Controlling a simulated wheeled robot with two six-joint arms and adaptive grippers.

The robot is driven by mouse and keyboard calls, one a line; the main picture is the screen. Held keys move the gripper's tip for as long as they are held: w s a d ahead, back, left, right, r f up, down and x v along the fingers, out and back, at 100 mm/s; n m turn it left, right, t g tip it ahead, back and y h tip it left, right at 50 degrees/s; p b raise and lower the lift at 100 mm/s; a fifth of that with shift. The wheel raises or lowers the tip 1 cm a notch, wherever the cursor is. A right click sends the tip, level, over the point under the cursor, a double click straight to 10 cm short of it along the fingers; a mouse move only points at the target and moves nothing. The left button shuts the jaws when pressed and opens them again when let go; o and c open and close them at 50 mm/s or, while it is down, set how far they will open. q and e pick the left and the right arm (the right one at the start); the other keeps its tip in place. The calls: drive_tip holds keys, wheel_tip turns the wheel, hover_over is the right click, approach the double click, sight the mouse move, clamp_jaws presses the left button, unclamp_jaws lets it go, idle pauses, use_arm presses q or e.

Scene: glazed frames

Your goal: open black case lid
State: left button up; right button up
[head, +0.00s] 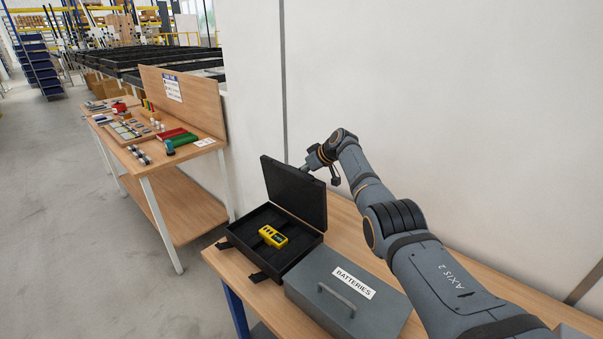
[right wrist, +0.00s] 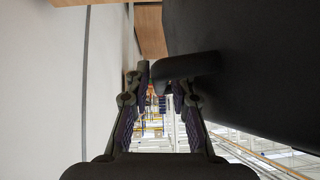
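The black case (head: 262,263) sits on the wooden bench with its lid (head: 293,190) raised, standing roughly upright at the back. A yellow device (head: 272,237) lies in the case's dark insert. My right arm reaches in from the right, and its gripper (head: 308,169) is at the far right side of the lid, partly hidden behind it. In the right wrist view the fingertips (right wrist: 151,78) are close together beside a dark bar at the lid's edge (right wrist: 190,66); the dark lid fills the right. Whether they touch it is unclear. My left gripper is out of view.
A grey box labelled BATTERIES (head: 345,300) stands directly right of the case on the bench (head: 408,255). A white wall rises behind. A second workbench (head: 165,155) with tools and parts stands to the left, across open floor.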

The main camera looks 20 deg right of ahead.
drive_tip(key=shift+r, duration=0.1)
drive_tip(key=v, duration=1.1)
drive_tip(key=shift+s+r, duration=0.2)
drive_tip(key=shift+s, duration=0.15)
drive_tip(key=shift+d, duration=0.15)
